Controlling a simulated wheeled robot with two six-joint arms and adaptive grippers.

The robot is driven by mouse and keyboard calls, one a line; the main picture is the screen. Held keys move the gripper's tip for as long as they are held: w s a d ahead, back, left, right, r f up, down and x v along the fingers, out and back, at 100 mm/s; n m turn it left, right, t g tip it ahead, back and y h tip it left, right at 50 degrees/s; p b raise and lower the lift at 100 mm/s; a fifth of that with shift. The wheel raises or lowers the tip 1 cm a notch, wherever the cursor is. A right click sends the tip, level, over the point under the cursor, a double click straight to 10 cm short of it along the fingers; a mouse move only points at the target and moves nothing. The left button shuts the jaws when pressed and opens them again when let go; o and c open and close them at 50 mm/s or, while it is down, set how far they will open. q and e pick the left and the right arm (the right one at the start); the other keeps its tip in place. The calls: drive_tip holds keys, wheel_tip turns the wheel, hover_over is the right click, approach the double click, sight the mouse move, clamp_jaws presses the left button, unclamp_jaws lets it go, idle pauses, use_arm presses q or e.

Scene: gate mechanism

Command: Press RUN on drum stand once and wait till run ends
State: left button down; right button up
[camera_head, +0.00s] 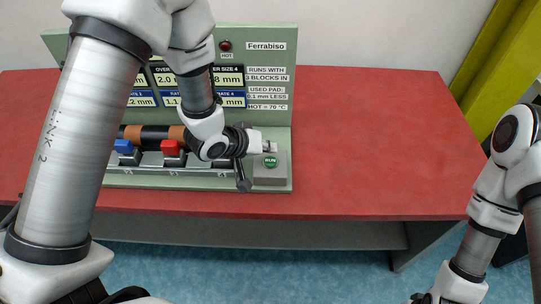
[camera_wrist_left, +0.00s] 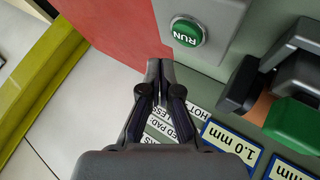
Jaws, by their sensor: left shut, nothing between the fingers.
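The drum stand (camera_head: 278,115) is a pale green panel and base on the red table, labelled Ferrabiso. Its round green RUN button (camera_head: 270,161) sits on a grey box at the right end. The button also shows large and unobstructed in the left wrist view (camera_wrist_left: 187,32). My left gripper (camera_head: 244,186) is shut and empty, its dark fingers pointing down just left of the button in the head view. In the left wrist view its closed fingertips (camera_wrist_left: 160,66) appear below and left of the button; contact is not seen. My right gripper is not clearly in view.
Blue (camera_head: 123,147) and red (camera_head: 170,148) blocks stand along the base before a dark and copper drum (camera_head: 155,133). A green block (camera_wrist_left: 292,122) shows in the wrist view. A dark red HOT lamp (camera_head: 225,45) tops the panel. The table (camera_head: 380,150) right of the stand is clear.

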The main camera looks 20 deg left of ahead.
sight(268, 162)
use_arm(q)
wheel_tip(268, 162, up, 4)
drive_tip(key=p, duration=0.2)
drive_tip(key=shift+f+p, duration=0.25)
drive_tip(key=shift+p, duration=0.05)
drive_tip(key=shift+f, duration=0.15)
idle(0.3)
